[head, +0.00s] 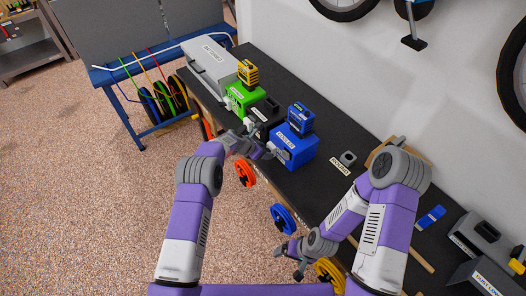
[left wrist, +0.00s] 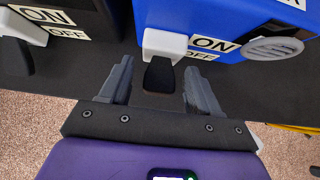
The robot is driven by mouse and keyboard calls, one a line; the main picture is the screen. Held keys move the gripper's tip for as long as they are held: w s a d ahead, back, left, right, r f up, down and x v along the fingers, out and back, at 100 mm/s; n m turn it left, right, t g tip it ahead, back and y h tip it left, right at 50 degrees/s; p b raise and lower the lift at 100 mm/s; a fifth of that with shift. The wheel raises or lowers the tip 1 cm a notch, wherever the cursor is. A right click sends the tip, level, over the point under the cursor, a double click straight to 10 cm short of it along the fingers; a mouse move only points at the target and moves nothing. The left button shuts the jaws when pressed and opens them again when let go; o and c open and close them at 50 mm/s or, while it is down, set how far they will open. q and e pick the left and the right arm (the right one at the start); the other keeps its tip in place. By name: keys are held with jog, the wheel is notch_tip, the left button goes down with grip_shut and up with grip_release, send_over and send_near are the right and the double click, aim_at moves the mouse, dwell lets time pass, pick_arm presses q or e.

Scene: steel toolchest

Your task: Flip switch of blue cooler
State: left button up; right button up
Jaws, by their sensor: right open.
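The blue cooler (head: 304,152) stands on the black bench top, with a smaller blue-and-black block on it. In the left wrist view the blue cooler (left wrist: 195,18) fills the upper right. Its white switch (left wrist: 166,44) sits on its front lower edge, beside ON and OFF labels. My left gripper (head: 272,153) is in front of the cooler; in the left wrist view its fingers (left wrist: 158,90) are apart, on either side of the switch's line and just short of it. A dark tab shows between them; I cannot tell what it belongs to. My right gripper (head: 288,262) is open, low beside the bench front.
A green-and-black unit (head: 244,98) with a yellow block on top stands left of the cooler; another white switch (left wrist: 27,27) shows there. A long grey case (head: 210,64) lies beyond. Coloured spools hang along the bench front. A small grey part (head: 348,158) lies right of the cooler.

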pick_arm(q)
jog(key=shift+a, duration=0.1)
jog(key=v, duration=0.7)
jog(key=shift+s+r, duration=0.15)
jog(key=shift+a, duration=0.1)
dwell(0.4)
